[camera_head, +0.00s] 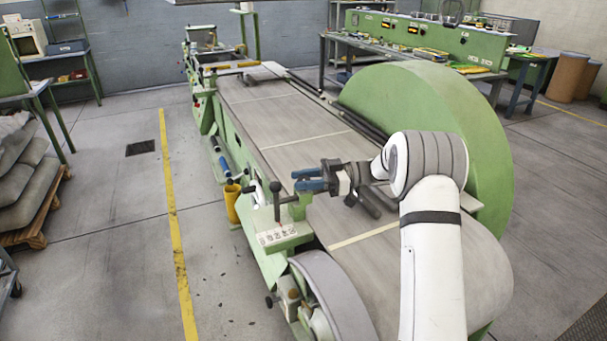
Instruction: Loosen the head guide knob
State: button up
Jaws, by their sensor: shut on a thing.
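My gripper (308,180) has blue fingers and reaches in from the right over the near left edge of the long green machine (256,155). It is shut on a small dark part at its fingertips, mostly hidden by the fingers. A black T-shaped handle (277,197) stands upright on a post just left of and below the fingers, and looks to be the head guide knob. Whether the fingers hold this handle or a part behind it is too small to tell. A pale label plate (277,234) lies at the foot of the post.
A grey belt (285,125) runs along the machine. A big green round guard (440,140) stands on its right, behind my arm. A grey wheel (335,295) is at the near end. A yellow cylinder (232,203) stands left of the machine.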

aim_at(303, 179)
jog(key=shift+a+n+g, duration=0.1)
jog(key=shift+n+g, duration=0.5)
jog(key=shift+g, duration=0.3)
jog(key=shift+s+p, duration=0.1)
jog(key=shift+p, duration=0.2)
jog(key=shift+f, duration=0.1)
jog(key=o, duration=1)
notch_tip(303, 179, up, 10)
jog(key=shift+r, duration=0.1)
